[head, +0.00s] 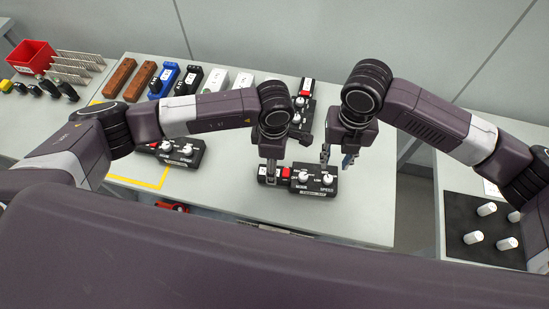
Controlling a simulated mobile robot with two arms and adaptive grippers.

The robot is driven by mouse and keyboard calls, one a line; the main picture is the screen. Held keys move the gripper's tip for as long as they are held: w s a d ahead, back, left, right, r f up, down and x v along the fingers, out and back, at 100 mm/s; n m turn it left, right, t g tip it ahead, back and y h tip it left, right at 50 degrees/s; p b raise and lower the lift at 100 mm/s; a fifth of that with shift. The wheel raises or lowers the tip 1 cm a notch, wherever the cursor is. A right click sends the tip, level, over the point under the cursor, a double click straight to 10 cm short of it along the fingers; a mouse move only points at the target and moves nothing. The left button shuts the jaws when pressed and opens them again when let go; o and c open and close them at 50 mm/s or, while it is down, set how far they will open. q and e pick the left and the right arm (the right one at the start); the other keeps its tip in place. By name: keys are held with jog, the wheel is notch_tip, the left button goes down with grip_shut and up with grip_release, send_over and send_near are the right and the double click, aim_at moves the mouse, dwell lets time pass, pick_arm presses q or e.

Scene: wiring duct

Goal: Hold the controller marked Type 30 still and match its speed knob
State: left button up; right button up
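A black controller (313,181) with two white knobs lies near the front edge of the table; its label is too small to read surely. Its speed knob (328,178) is at the right, its mode knob (303,176) at the left. A red part (286,172) shows at its left end. My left gripper (271,176) points down at that left end; I cannot tell whether its fingers are closed on it. My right gripper (337,163) is above and beside the speed knob, with its two fingers apart and nothing between them.
Another black controller (181,151) lies at the left by yellow tape (140,184). One more (304,103) stands behind my grippers. Blocks in brown (120,78), blue and white line the back. A red bin (32,58) is at the far left. A dark plate (480,228) with white pegs is at the right.

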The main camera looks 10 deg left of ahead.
pick_arm(q)
jog(key=shift+f, duration=2.75)
jog(key=shift+c, duration=0.6)
jog(key=c, duration=1.3)
